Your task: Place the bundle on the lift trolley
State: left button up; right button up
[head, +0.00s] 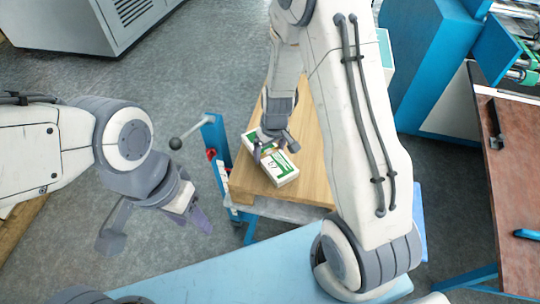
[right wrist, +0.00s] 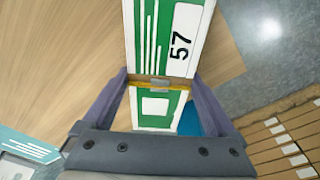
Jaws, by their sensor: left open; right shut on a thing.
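The bundle (head: 284,170) is a white and green block marked 57. It lies over the wooden top of the lift trolley (head: 251,187), near its front end; I cannot tell whether it touches the wood. My right gripper (head: 275,149) is shut on the bundle. The right wrist view shows the bundle (right wrist: 160,45) between the two fingers of this gripper (right wrist: 160,90), with a yellow band across it and the wood (right wrist: 75,50) beside it. My left gripper (head: 155,228) is open and empty, left of the trolley. My right arm hides part of the trolley.
A blue post with a black-knobbed lever (head: 176,143) stands at the trolley's left side. A light blue surface (head: 235,267) lies in front. A blue machine (head: 430,60) and a brown-topped table (head: 520,170) are at right. Grey floor (head: 190,75) is clear at upper left.

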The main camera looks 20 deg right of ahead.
aim_at(270, 154)
jog(key=shift+f+b, duration=0.4)
jog(key=shift+f, duration=0.9)
jog(key=shift+f, duration=0.1)
jog(key=shift+f, duration=0.15)
jog(key=o, duration=1.4)
jog(key=shift+r, duration=0.2)
